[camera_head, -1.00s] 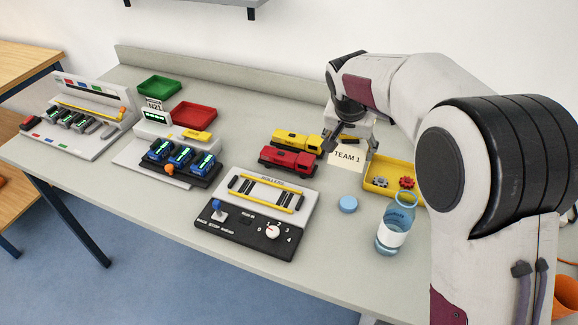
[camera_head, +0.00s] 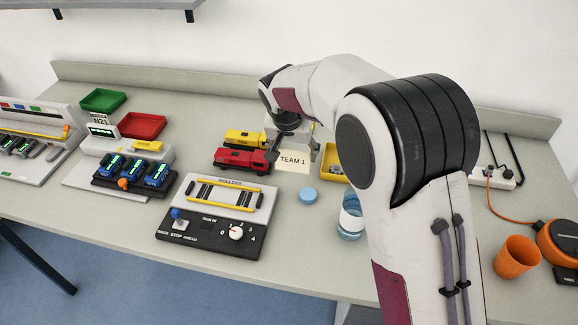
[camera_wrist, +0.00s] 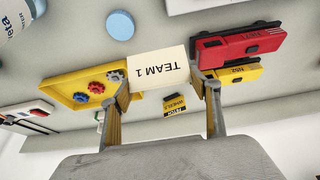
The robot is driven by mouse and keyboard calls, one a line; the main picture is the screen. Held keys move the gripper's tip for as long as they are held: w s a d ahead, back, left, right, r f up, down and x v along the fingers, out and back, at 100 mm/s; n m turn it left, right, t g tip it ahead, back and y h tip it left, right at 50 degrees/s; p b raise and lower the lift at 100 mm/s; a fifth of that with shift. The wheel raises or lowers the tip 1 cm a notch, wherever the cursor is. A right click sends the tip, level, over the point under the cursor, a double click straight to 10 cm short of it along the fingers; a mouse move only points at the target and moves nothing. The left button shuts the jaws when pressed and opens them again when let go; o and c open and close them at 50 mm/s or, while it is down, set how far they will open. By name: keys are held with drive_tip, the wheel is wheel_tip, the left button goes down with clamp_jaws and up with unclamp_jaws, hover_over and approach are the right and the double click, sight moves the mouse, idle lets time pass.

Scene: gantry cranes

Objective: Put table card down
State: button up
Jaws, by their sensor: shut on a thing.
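The table card (camera_head: 293,161) is cream with "TEAM 1" printed on it. It is between the fingers of my gripper (camera_head: 292,143), which is shut on it. In the wrist view the card (camera_wrist: 158,67) appears upside down between the two fingertips (camera_wrist: 160,85). In the head view it stands near the front of the red truck and the yellow tray. Whether its lower edge touches the table cannot be told.
A red truck (camera_head: 241,161) and a yellow truck (camera_head: 245,138) stand left of the card. A yellow tray (camera_wrist: 62,82) with several gears lies on its other side. A blue cap (camera_head: 308,195) and a bottle (camera_head: 350,218) are in front. Bare table surrounds the cap.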

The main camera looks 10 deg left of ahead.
drive_tip(key=shift+f, duration=0.45)
drive_tip(key=shift+f, duration=0.1)
drive_tip(key=shift+f, duration=2.4)
drive_tip(key=shift+f, duration=0.15)
drive_tip(key=o, duration=0.3)
drive_tip(key=shift+o, duration=0.2)
drive_tip(key=v, duration=1.2)
